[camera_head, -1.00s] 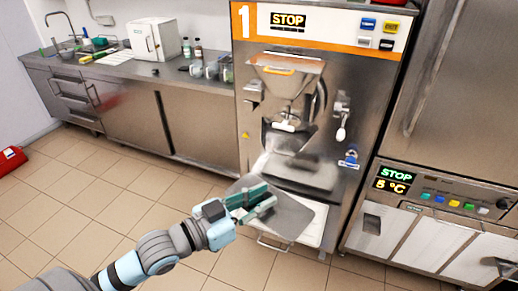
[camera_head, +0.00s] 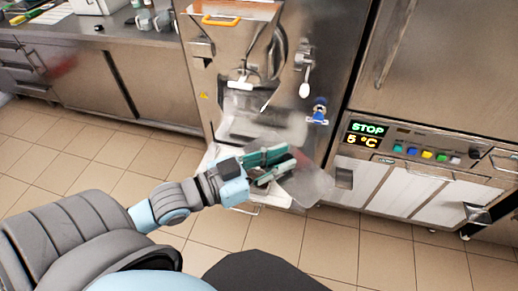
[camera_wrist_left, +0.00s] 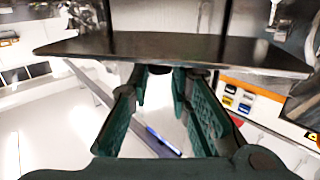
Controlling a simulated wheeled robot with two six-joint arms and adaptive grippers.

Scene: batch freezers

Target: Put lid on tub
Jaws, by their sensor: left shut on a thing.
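My left gripper (camera_head: 272,163), with green fingers, is shut on a thin, flat, see-through grey sheet, seemingly the lid (camera_head: 312,186). It is held in the air in front of the freezer's lower front. In the left wrist view the lid (camera_wrist_left: 180,48) is a dark, wide plate seen nearly edge-on across the tips of the gripper (camera_wrist_left: 163,78). A pale translucent shape (camera_head: 268,128) below the freezer's outlet may be the tub, but it is blurred and partly behind the lid and gripper. My right gripper is not in view.
The batch freezer (camera_head: 228,60) stands just beyond the gripper, with a lever and a blue-handled tap (camera_head: 318,112) sticking out. A steel counter (camera_head: 110,38) is at the back left. The tiled floor at left is clear.

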